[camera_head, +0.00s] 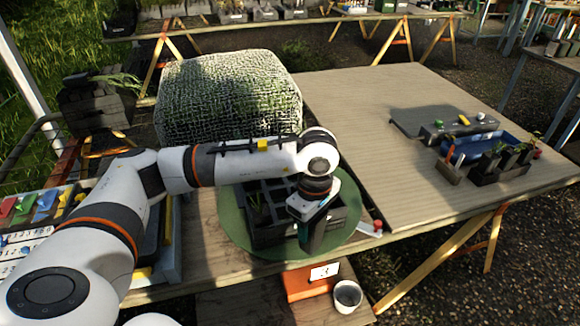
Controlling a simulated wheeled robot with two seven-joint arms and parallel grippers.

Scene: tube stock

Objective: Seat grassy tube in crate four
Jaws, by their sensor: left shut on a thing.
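A dark crate (338,216) with square cells stands on a round green disc (233,222) at the front of the table. My left gripper (311,243) points down at the crate's front right and is shut on a dark tube, mostly hidden by the fingers. I cannot tell whether this tube is grassy or how deep it sits in the crate. My left forearm hides part of the crate's back. A card with the number 3 (324,271) is below the table edge; no number four is readable. My right gripper is not in view.
A large mesh-covered block (228,95) stands behind the crate. A grey panel (420,124) and a blue tray (470,147) with potted plants lie at right. A white cup (347,296) is below the front edge. The board between is bare.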

